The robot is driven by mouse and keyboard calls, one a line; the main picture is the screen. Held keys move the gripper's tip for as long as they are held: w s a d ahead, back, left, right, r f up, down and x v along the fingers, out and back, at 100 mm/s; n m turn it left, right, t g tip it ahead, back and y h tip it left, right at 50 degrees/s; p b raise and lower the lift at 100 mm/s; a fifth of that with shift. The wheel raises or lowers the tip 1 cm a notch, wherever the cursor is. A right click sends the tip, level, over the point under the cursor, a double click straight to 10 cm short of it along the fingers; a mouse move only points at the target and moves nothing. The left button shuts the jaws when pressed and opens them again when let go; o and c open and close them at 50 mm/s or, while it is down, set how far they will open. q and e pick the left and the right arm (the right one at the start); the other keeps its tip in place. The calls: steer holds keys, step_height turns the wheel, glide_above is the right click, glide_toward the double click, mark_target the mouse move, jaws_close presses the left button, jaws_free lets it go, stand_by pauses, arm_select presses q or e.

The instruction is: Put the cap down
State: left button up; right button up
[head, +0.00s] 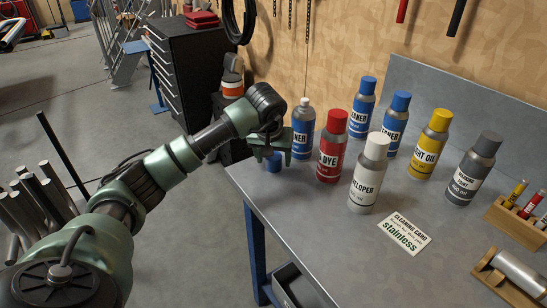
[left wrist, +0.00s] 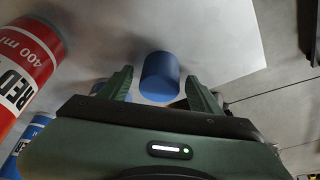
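The blue cap (head: 273,162) is at the left end of the grey workbench (head: 300,205), just below my left gripper (head: 276,152). It appears to stand on the bench top. In the left wrist view the cap (left wrist: 159,76) lies between and slightly beyond the fingertips of my left gripper (left wrist: 160,90), with a narrow gap showing on each side. The fingers are open. An uncapped blue cleaner can (head: 303,128) with a bare white nozzle stands just right of the gripper. My right gripper is not in view.
A red dye can (head: 331,148) and white developer can (head: 368,175) stand right of the gripper. Behind are blue-capped cleaners (head: 363,100), a yellow oil can (head: 429,145) and a grey can (head: 474,170). A cleaning card (head: 404,233) lies in front. The bench's left front is clear.

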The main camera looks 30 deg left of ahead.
arm_select(q)
steer(key=shift+r, duration=0.1)
steer(key=shift+r, duration=0.3)
steer(key=v, duration=1.1)
steer(key=shift+s+r+b, duration=0.2)
steer(key=shift+s+b, duration=0.1)
